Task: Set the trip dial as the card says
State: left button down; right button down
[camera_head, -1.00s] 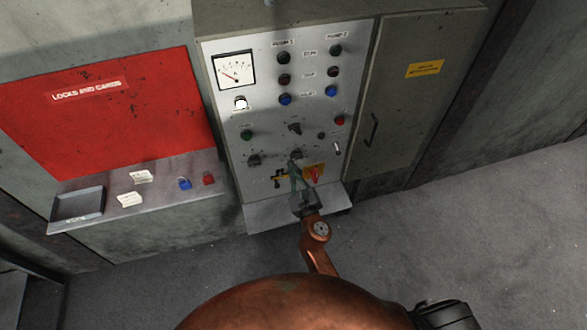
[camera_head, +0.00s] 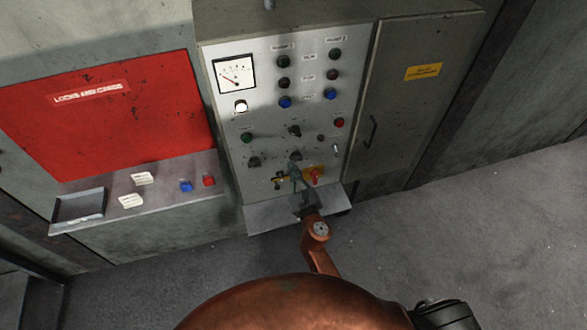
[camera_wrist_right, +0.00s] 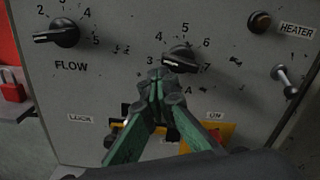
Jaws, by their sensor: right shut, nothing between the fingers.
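The dial (camera_wrist_right: 182,60) is a black knob on the grey panel, with numbers 3 to 7 visible around it. Its lower label is mostly hidden by my gripper; only a letter A shows. Its exact setting is hard to read. My right gripper (camera_wrist_right: 161,80) is shut and empty, its tips just below and left of this knob; I cannot tell if they touch it. In the head view the right gripper (camera_head: 296,168) is in front of the lower panel. Two white cards, one upper (camera_head: 141,178) and one lower (camera_head: 131,201), lie on the shelf, their text too small to read. My left gripper is out of view.
A FLOW knob (camera_wrist_right: 64,33) sits left of the dial; a HEATER button (camera_wrist_right: 260,22) and a toggle switch (camera_wrist_right: 285,78) sit right. A yellow plate with a red handle (camera_head: 314,175) is below. The shelf (camera_head: 100,218) holds a tray, blue padlock (camera_head: 186,186) and red padlock (camera_head: 208,181).

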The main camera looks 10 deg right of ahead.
jog(key=shift+d+r+p, duration=0.15)
jog(key=shift+r+p, duration=0.4)
jog(key=shift+p, duration=0.1)
dwell(1.4)
dwell(0.4)
jog(key=shift+s+a+f+b, duration=0.3)
jog(key=shift+f+b, duration=0.1)
jog(key=shift+f, duration=0.1)
jog(key=s, duration=0.8)
jog(key=shift+d, duration=0.15)
dwell(0.4)
